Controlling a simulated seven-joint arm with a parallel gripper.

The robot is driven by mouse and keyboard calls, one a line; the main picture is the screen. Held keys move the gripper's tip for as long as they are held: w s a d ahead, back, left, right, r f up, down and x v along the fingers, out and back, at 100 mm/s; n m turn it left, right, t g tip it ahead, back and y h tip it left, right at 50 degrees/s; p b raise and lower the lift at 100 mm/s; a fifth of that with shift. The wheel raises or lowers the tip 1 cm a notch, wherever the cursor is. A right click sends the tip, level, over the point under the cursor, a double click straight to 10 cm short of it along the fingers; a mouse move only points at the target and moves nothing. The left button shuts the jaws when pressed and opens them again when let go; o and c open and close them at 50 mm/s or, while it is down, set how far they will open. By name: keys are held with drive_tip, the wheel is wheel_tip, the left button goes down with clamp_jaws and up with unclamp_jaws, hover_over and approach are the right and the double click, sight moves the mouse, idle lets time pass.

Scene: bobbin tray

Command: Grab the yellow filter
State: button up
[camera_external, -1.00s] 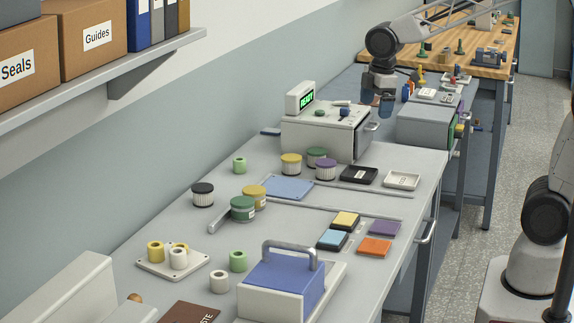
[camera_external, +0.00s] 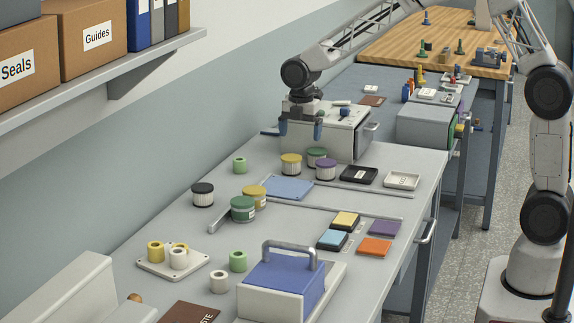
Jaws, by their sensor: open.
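The yellow filter (camera_external: 291,165) is a short white ribbed cylinder with a yellow cap. It stands upright on the grey bench, in front of the white machine. A green-capped filter (camera_external: 317,158) and a purple-capped filter (camera_external: 326,172) stand close to its right. My gripper (camera_external: 300,132) points down with its blue-tipped fingers apart and empty. In the picture it is just above the yellow filter and overlaps the machine; its exact height and depth are hard to tell. The machine's display is hidden behind my arm.
The white machine (camera_external: 350,138) stands behind the filters. A black-capped filter (camera_external: 203,196), a yellow labelled tin (camera_external: 256,199) and a green tin (camera_external: 243,211) stand nearer. A flat blue plate (camera_external: 288,188) lies just in front of the yellow filter. A black tray (camera_external: 359,175) is to the right.

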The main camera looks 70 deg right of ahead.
sight(291, 157)
drive_tip(key=shift+n, duration=0.7)
drive_tip(key=w+f, duration=0.1)
drive_tip(key=w+d+f, duration=0.1)
drive_tip(key=w+f, duration=0.1)
drive_tip(key=shift+f, duration=1.25)
drive_tip(key=shift+a+f, duration=0.2)
drive_tip(key=shift+f, duration=2.4)
drive_tip(key=c, duration=1)
